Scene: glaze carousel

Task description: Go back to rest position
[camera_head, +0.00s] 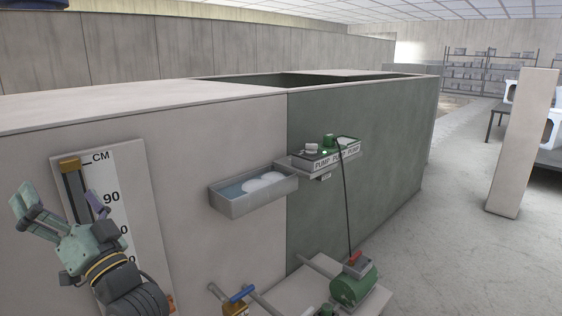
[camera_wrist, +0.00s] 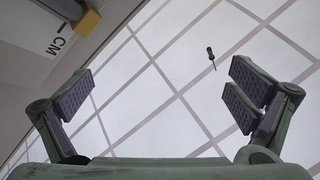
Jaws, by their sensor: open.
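My gripper (camera_head: 62,200) is at the lower left in the head view, in front of the measuring scale on the tank wall. Its fingers are spread and point upward, with nothing between them. In the wrist view my gripper (camera_wrist: 163,92) also shows open and empty, with its dark ribbed pads wide apart against the ceiling. The top of the scale (camera_wrist: 58,42) shows at the upper left there.
A shallow grey tray (camera_head: 252,201) with white contents juts from the wall. Right of it is a pump control shelf (camera_head: 318,163). A green motor (camera_head: 355,284) and a blue-handled valve (camera_head: 242,294) sit low. A pale pillar (camera_head: 523,143) stands right; the floor (camera_head: 452,185) between is clear.

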